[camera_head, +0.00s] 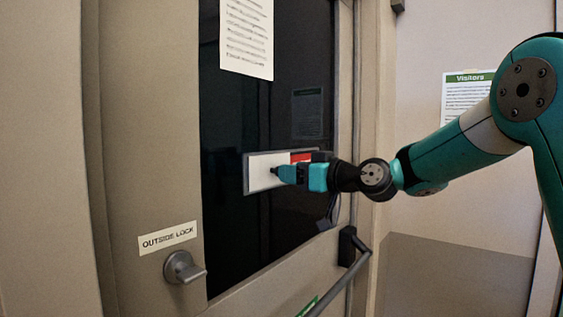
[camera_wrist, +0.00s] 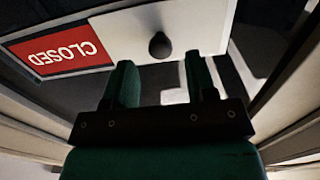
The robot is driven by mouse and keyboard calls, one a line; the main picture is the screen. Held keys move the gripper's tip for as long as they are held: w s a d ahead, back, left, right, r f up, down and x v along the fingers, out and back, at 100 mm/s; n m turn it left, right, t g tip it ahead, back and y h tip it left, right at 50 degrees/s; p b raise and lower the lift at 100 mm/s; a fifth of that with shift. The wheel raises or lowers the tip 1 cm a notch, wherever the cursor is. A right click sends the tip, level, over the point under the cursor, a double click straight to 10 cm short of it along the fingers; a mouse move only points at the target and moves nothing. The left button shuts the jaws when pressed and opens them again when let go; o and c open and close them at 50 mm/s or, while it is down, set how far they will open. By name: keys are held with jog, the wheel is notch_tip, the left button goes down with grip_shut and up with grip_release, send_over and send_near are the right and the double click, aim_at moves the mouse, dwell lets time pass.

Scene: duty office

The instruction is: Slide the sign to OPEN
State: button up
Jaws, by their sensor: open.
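The sign (camera_head: 247,187) is a grey-framed panel on the door's dark glass. A plain white slider plate (camera_head: 259,165) covers its left part, and a red patch (camera_head: 301,157) shows at its right. In the wrist view the sign is upside down: the red panel (camera_wrist: 60,55) reads CLOSED, and the white plate (camera_wrist: 195,25) carries a dark round knob (camera_wrist: 160,45). My gripper (camera_head: 276,172) is open and empty in front of the plate. In the wrist view its two fingers (camera_wrist: 162,72) stand apart, with the knob just beyond the tips, roughly centred between them.
A door lever (camera_head: 184,268) under an OUTSIDE LOCK label (camera_head: 168,239) is at the lower left. A push bar (camera_head: 345,275) crosses the door below my gripper. A paper notice (camera_head: 247,38) hangs above the sign. A Visitors notice (camera_head: 457,100) is on the wall behind my arm.

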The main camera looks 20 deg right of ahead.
aim_at(276, 171)
jog(key=shift+p+x, duration=0.4)
jog(key=shift+x, duration=1.25)
jog(key=shift+a, duration=0.1)
